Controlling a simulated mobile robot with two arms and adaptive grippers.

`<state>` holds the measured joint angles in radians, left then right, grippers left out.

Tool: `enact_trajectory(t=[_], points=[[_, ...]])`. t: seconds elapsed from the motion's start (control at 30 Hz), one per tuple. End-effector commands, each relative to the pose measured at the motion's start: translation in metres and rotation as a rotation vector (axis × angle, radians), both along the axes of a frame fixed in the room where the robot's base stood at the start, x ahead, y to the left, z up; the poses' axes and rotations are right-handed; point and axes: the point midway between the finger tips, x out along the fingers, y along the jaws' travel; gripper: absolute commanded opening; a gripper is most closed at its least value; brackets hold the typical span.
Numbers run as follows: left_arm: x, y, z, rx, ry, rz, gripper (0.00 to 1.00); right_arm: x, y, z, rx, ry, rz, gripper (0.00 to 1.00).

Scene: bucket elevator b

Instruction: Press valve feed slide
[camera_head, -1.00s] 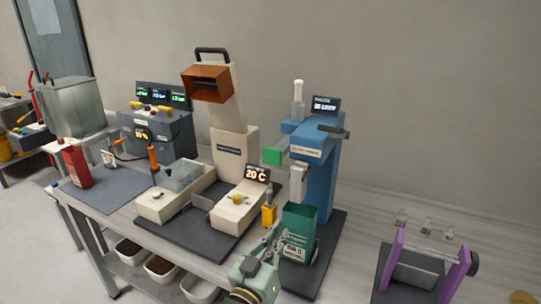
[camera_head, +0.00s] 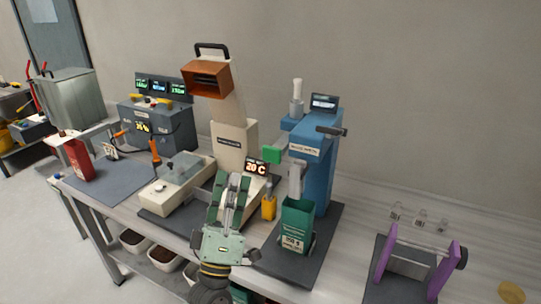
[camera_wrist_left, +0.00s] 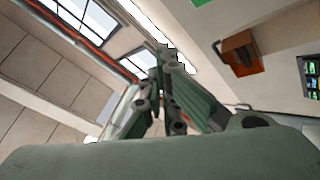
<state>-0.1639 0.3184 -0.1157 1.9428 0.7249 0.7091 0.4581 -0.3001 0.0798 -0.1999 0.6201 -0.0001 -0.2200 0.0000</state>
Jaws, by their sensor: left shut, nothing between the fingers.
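My left gripper (camera_head: 238,180) is shut and empty, fingers pointing up, in front of the beige bucket elevator (camera_head: 234,145). It hides part of the elevator's base. In the left wrist view its fingers (camera_wrist_left: 158,75) show against the ceiling and windows, with the orange outlet (camera_wrist_left: 241,53) to their right. A yellow block with a grey top (camera_head: 269,207) stands just right of the gripper, apart from it in the picture. I cannot tell which part is the valve feed slide. A small display reading 20 C (camera_head: 256,166) is behind the fingertips. My right gripper is not in view.
A blue machine (camera_head: 318,165) with a green bucket (camera_head: 297,225) stands to the right. A purple-sided stand (camera_head: 445,272) is at the front right. A grey control box (camera_head: 158,125) and a red container (camera_head: 80,160) are at the left. Bare table lies between the machine and stand.

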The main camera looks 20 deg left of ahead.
Motion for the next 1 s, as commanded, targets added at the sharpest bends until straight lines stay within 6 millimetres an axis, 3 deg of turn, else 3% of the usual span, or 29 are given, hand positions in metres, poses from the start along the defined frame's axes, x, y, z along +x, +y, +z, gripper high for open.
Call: enact_trajectory(t=[0.27,0.73,1.0], points=[[0.014,0.0,-0.001,0.0,0.0,0.001,0.0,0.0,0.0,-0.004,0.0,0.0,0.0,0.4],[0.075,-0.003,-0.002,0.001,-0.001,0.002,0.0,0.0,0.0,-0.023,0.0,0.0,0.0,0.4],[0.088,-0.003,-0.001,0.001,0.002,0.001,0.0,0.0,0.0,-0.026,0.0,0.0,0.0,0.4]])
